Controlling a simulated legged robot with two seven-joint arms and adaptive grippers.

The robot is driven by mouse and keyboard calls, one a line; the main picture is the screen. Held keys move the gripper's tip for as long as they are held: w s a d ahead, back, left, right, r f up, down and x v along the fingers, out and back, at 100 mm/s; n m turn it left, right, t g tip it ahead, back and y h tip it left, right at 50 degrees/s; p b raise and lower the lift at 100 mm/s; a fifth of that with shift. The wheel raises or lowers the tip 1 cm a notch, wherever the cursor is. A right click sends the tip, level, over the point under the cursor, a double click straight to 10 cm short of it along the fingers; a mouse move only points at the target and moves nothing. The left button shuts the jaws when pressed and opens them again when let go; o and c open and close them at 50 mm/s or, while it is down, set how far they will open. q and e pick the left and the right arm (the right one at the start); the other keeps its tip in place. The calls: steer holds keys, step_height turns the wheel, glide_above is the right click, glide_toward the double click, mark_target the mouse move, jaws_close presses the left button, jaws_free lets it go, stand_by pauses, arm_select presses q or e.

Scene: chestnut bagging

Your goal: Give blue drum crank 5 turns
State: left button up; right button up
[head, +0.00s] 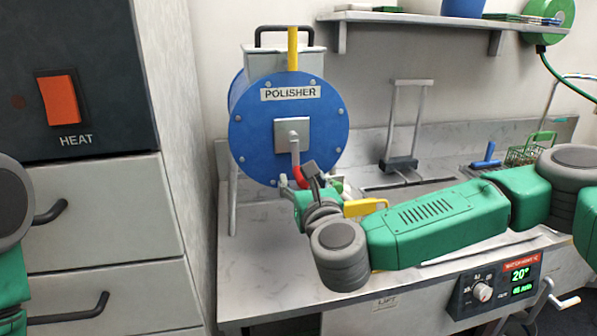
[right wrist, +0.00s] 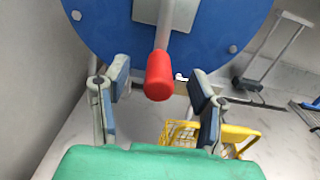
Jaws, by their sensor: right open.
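The blue drum (head: 250,125), labelled POLISHER, stands on the counter at the back left. Its grey crank arm (head: 294,148) points down from the square hub plate (head: 284,134) and ends in a red handle (head: 300,176). In the right wrist view the red handle (right wrist: 159,78) hangs between the parted fingers of my right gripper (right wrist: 160,85), with a gap on each side. In the head view my right gripper (head: 308,184) is just at the drum's lower edge and partly covers the handle. My left gripper is out of view.
A yellow basket (right wrist: 180,133) sits below the drum. A grey lever frame (head: 403,125) stands right of it. A wire basket (head: 525,152) and a blue-handled item (head: 486,156) are farther right. A shelf (head: 435,20) hangs above. A HEAT cabinet (head: 85,130) stands left.

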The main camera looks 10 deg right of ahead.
steer(key=shift+s, duration=0.1)
steer(key=s, duration=0.8)
steer(key=shift+s+d, duration=0.15)
steer(key=shift+s, duration=0.25)
